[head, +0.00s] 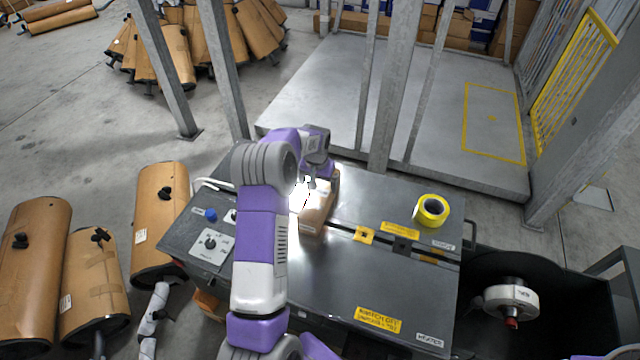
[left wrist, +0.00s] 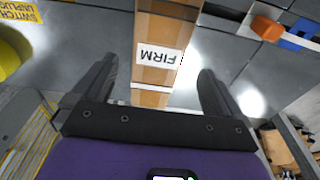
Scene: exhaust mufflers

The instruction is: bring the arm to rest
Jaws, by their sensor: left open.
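My left arm reaches in over the dark bench (head: 330,290) in the head view. Its gripper (head: 315,185) is at the bench's far middle, over a brown block (head: 314,222); a bright glare partly hides the fingers there. In the left wrist view the two dark fingers (left wrist: 157,75) stand wide apart, with clear gaps to a brown piece bearing a white "FIRM" label (left wrist: 159,55) that lies between them in the picture. I cannot tell how far below the fingers it is. My right gripper is not in view.
A yellow tape roll (head: 431,210) stands on the bench's right part. A control panel with a knob (head: 210,243) and blue button is at its left. A black bin (head: 545,325) holds a white roll at right. Wrapped mufflers (head: 160,225) lie left; metal posts (head: 395,90) rise behind.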

